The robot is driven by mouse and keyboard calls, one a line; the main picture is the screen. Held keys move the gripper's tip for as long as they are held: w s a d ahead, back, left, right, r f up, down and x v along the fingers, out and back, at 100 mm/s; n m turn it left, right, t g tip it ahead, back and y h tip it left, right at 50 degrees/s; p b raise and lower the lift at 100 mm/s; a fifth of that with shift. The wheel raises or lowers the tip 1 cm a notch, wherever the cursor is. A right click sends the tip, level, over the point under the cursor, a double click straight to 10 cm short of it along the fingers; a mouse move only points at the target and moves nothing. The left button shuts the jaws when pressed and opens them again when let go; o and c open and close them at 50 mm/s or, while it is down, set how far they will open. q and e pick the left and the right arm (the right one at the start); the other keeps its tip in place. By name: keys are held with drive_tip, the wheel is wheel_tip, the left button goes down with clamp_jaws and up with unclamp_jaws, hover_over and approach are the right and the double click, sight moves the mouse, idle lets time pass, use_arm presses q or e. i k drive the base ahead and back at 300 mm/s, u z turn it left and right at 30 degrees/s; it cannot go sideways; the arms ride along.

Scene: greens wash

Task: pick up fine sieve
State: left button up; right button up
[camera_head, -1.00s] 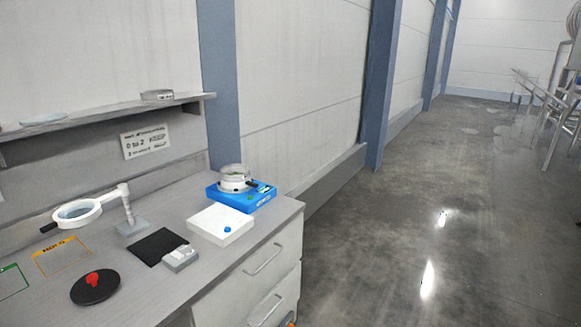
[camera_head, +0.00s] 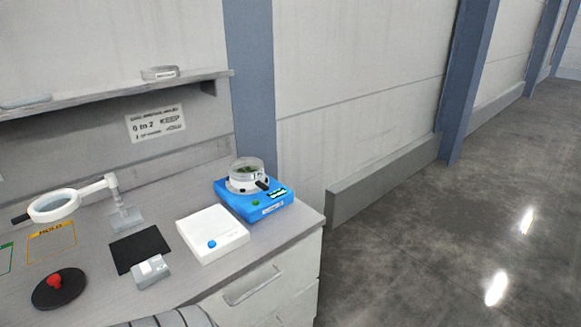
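A shallow round grey piece with a pale label (camera_head: 160,73) sits on the wall shelf near its right end; it looks like a sieve, but its mesh and label text are too small to read. Another flat pale round piece (camera_head: 25,101) lies farther left on the shelf, so I cannot tell for sure which is the fine sieve. A clear round dish with greens inside (camera_head: 247,172) stands on a blue device (camera_head: 254,202) at the bench's right end. Neither of my grippers is in view.
The bench (camera_head: 110,300) holds a white ring magnifier (camera_head: 54,206), a white box with a blue knob (camera_head: 212,234), a black mat (camera_head: 139,250) and a black disc with a red knob (camera_head: 59,289). The shelf (camera_head: 110,95) overhangs its back. Open floor (camera_head: 450,250) lies right.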

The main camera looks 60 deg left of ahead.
sight(249, 162)
drive_tip(key=u, duration=0.15)
drive_tip(key=i, duration=1.05)
drive_tip(key=u, duration=1.25)
drive_tip(key=i, duration=0.7)
drive_tip(key=u, duration=0.8)
